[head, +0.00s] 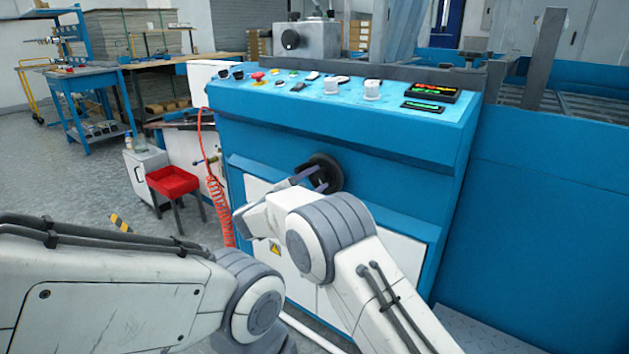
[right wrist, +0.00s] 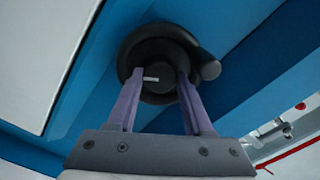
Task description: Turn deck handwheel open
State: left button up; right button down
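The black round handwheel (head: 332,170) sits on the blue front of the machine, below the control panel. In the right wrist view the handwheel (right wrist: 158,45) shows a hub with a small pale mark and a round knob (right wrist: 210,70) at its right edge. My right gripper (right wrist: 161,72) is in front of it with its two purple-grey fingers spread, one on each side of the hub. In the head view the right gripper (head: 320,178) reaches the wheel's left side. I cannot tell if the fingertips touch it. My left gripper is not in view.
The blue control panel (head: 400,127) with several buttons and knobs juts out above the handwheel. White cabinet doors (head: 405,245) lie below. A red coiled hose (head: 216,190) hangs at the left, near a red-seated stool (head: 172,181). Open floor lies further left.

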jog(key=shift+r+n+p, duration=0.1)
jog(key=shift+n+p, duration=0.2)
jog(key=shift+p, duration=0.45)
jog(key=n+p, duration=0.6)
jog(key=p, duration=0.2)
jog(key=shift+s+p, duration=0.1)
jog(key=shift+p, duration=0.3)
jog(key=n+p, duration=0.1)
jog(key=n, duration=0.1)
jog(key=n+p, duration=0.1)
jog(key=n, duration=0.1)
jog(key=shift+a+f+n+p, duration=0.1)
jog(key=shift+f+n+p, duration=0.1)
jog(key=shift+n+p, duration=0.2)
jog(key=n+p, duration=0.1)
jog(key=n, duration=0.2)
jog(key=shift+f+n, duration=0.1)
jog(key=shift+n, duration=0.3)
jog(key=n+p, duration=0.1)
jog(key=n, duration=0.2)
jog(key=shift+n, duration=0.3)
jog(key=n+p, duration=0.1)
jog(key=n, duration=0.3)
jog(key=shift+f+n, duration=0.1)
jog(key=shift+n, duration=2.3)
